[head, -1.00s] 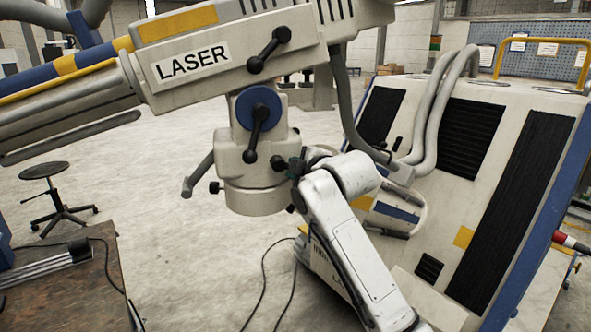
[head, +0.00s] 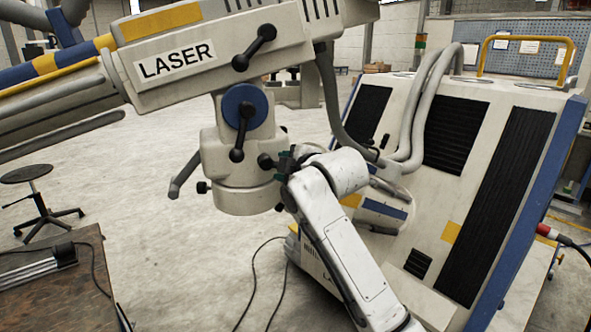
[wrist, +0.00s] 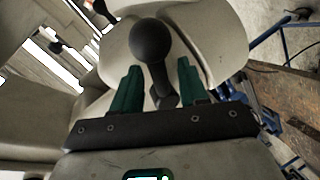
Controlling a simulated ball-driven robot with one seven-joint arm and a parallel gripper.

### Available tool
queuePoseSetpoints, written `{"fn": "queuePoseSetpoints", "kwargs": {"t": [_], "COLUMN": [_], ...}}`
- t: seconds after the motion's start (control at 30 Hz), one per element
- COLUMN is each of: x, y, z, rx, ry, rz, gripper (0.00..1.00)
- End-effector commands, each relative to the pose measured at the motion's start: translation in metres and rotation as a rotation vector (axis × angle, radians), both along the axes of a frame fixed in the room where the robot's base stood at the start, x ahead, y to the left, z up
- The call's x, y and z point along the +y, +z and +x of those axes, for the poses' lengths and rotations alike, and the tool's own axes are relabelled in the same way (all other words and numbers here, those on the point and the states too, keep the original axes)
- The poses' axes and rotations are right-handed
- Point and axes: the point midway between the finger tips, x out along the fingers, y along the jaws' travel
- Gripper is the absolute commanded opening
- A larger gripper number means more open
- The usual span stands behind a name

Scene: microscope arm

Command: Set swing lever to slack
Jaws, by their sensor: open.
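The white microscope arm head (head: 242,165) hangs in the middle of the head view. A short black ball-ended lever (head: 265,160) sticks out at its right side. No label shows which lever is the swing lever. My gripper (head: 288,163) is at this lever, on its right. In the wrist view the black ball and stem of a lever (wrist: 152,42) stand between the two green fingers of my open gripper (wrist: 157,82). Gaps show on both sides of the stem, so the fingers are not closed on it.
Another black lever (head: 240,128) hangs from the blue disc, and one more (head: 254,46) sits on the LASER beam (head: 180,62). A grey handle (head: 185,175) points down at left. A white vented cabinet (head: 450,190) with hoses stands close at right. A wooden table (head: 60,290) is lower left.

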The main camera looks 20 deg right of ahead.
Motion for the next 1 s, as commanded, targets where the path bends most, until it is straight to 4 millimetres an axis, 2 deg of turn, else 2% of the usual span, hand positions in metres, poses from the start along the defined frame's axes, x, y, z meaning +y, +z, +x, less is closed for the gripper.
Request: {"fn": "queuePoseSetpoints", "kwargs": {"t": [0.5, 0.7, 1.0], "x": [-0.012, -0.014, -0.014], "y": [0.024, 0.028, 0.029], "z": [-0.079, -0.091, -0.092], "rx": [-0.003, 0.0, 0.0], "ry": [0.0, 0.0, 0.0], "rz": [-0.001, 0.0, 0.0], "gripper": [0.43, 0.43, 0.43]}}
